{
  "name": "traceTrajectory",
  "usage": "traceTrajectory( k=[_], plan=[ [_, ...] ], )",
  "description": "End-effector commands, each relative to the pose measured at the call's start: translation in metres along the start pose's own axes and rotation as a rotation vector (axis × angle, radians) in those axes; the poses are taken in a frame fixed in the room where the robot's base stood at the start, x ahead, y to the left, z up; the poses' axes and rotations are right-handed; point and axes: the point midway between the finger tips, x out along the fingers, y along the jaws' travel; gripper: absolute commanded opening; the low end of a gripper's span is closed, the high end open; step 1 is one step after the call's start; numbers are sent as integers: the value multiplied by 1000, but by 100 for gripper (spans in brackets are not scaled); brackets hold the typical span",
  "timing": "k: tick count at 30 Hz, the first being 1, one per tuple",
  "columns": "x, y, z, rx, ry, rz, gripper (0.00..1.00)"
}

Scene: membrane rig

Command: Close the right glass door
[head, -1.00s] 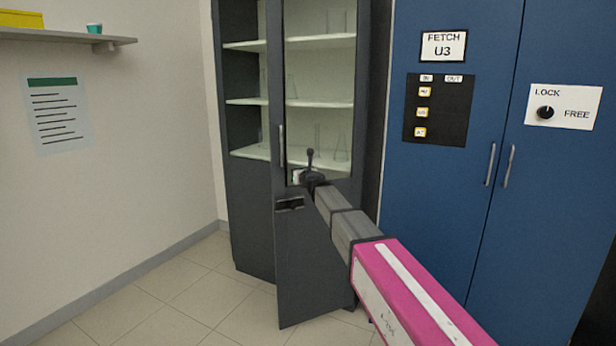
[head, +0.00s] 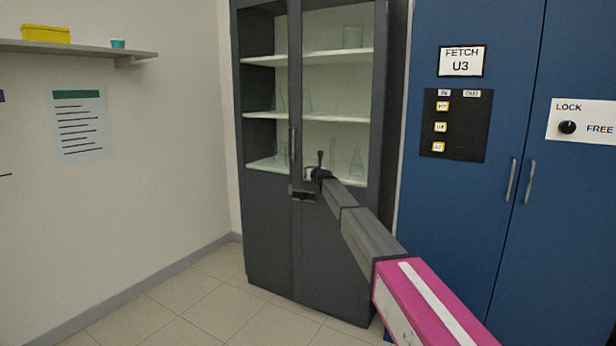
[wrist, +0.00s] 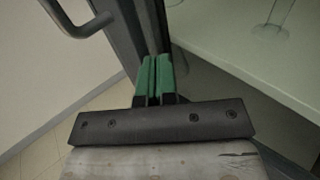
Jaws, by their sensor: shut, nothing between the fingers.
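The right glass door (head: 335,245) of the dark grey cabinet has a glass upper part and a solid lower panel. In the head view it stands about flush with the cabinet front; any small remaining gap cannot be made out. Its upright bar handle (head: 293,144) is on its left edge and shows at the upper left of the wrist view (wrist: 82,26). My gripper (head: 303,193) is at the door's left edge, just below the handle. Its green fingertips (wrist: 153,76) are together and empty, against or very close to the dark door frame; contact cannot be told.
Glassware stands on the white shelves (head: 265,117) inside the cabinet. A blue cabinet (head: 495,230) with bar handles stands close on the right. A wall shelf (head: 85,47) is at the upper left. The tiled floor (head: 180,300) at the left is clear.

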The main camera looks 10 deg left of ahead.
Motion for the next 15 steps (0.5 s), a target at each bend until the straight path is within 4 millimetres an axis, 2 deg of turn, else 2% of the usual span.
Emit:
traceTrajectory(
  k=[1,6,15],
  plan=[
    [14,-9,0,0,0,0,0],
    [32,-28,0,0,0,-1,0],
    [45,-44,0,0,0,0,0]
  ],
)
